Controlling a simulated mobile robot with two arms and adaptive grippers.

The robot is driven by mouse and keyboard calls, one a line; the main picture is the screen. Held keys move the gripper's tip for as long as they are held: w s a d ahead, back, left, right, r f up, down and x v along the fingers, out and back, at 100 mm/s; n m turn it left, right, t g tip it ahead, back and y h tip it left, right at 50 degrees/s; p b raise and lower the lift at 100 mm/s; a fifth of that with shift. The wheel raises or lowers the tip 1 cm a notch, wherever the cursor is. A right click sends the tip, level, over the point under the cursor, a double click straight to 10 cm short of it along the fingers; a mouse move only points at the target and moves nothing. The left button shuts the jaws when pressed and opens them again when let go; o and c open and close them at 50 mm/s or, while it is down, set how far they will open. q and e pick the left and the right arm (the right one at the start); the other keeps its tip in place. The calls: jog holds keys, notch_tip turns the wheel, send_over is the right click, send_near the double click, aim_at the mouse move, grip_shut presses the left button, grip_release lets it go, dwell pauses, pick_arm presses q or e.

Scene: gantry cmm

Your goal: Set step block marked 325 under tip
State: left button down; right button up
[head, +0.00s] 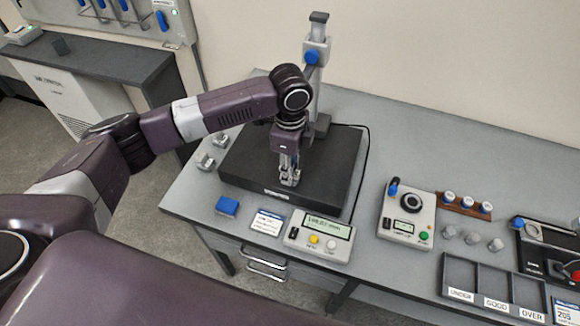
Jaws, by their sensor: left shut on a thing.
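My left gripper (290,176) points down over the dark surface plate (244,158), near its front edge. It is shut on a small grey block, mostly covered by the fingers; its marking cannot be read. Two light grey blocks, (205,161) and (221,140), sit on the bench left of the plate; their markings are too small to read. The gauge stand (319,62) with a blue knob rises at the back of the plate. Its tip is hidden behind my left arm. My right gripper is not in view.
A readout box (318,236), a card (267,222) and a blue block (227,206) lie in front of the plate. Another instrument (407,216) and labelled bins (497,302) stand to the right. A cable runs along the plate's right side. The back right bench is clear.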

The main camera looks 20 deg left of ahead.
pick_arm(q)
jog(key=shift+f, duration=0.6)
dwell(0.9)
jog(key=c, duration=1)
grip_release()
jog(key=shift+r, duration=0.1)
notch_tip(320, 180, up, 7)
jog(key=p, duration=0.8)
